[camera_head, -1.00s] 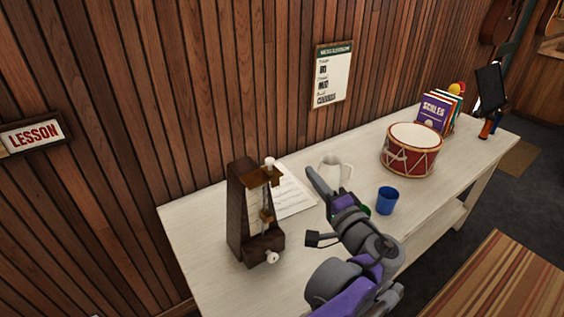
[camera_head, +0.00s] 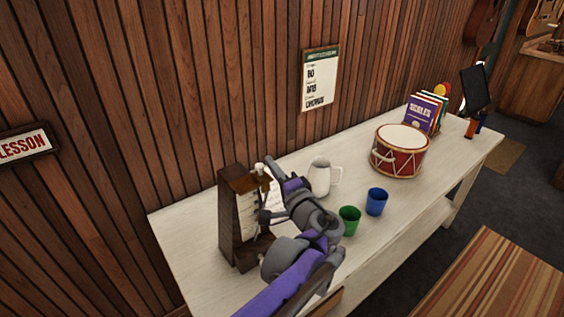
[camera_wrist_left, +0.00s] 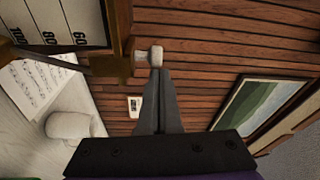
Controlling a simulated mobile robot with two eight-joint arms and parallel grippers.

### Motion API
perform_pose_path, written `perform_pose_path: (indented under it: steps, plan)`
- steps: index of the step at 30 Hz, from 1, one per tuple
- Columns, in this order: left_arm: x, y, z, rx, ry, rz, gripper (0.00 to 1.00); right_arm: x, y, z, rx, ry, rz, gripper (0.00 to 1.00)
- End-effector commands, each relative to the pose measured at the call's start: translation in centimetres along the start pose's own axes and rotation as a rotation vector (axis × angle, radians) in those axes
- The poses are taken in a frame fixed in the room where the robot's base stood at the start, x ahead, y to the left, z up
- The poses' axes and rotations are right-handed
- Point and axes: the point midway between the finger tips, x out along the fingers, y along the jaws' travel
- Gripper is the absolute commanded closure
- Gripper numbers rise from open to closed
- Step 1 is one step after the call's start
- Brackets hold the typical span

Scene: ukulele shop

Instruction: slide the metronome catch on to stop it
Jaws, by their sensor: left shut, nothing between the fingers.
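The dark wooden metronome (camera_head: 229,222) stands upright on the white table, its scale face partly hidden by my left arm. A pale knob on a brass-coloured bracket, which looks like the catch (camera_head: 260,169), sits at its top. In the left wrist view the catch (camera_wrist_left: 154,54) is just beyond the fingertips. My left gripper (camera_head: 270,160) is shut and empty, its tips right beside the catch; I cannot tell whether they touch. It shows in the left wrist view (camera_wrist_left: 158,72) with the fingers together. My right gripper is not in view.
On the table (camera_head: 180,238), a white jug (camera_head: 319,178), a green cup (camera_head: 349,220) and a blue cup (camera_head: 376,201) stand right of my arm. A red drum (camera_head: 399,152) and books (camera_head: 421,112) are farther back. The plank wall rises behind.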

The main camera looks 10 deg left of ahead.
Motion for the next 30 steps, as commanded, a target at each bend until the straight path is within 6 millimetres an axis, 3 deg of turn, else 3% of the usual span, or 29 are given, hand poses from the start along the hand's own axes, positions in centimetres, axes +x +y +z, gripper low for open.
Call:
perform_pose_path:
  steps: [12,21,30]
  plan:
    - [-0.1,0.0,0.5,0.0,0.0,0.0,1.0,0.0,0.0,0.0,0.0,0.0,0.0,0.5]
    - [-0.8,-0.8,4.5,0.0,-0.002,-0.001,1.0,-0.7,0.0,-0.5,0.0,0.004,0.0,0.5]
    - [-0.9,-0.8,4.9,0.0,-0.001,0.0,1.0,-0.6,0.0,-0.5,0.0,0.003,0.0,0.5]
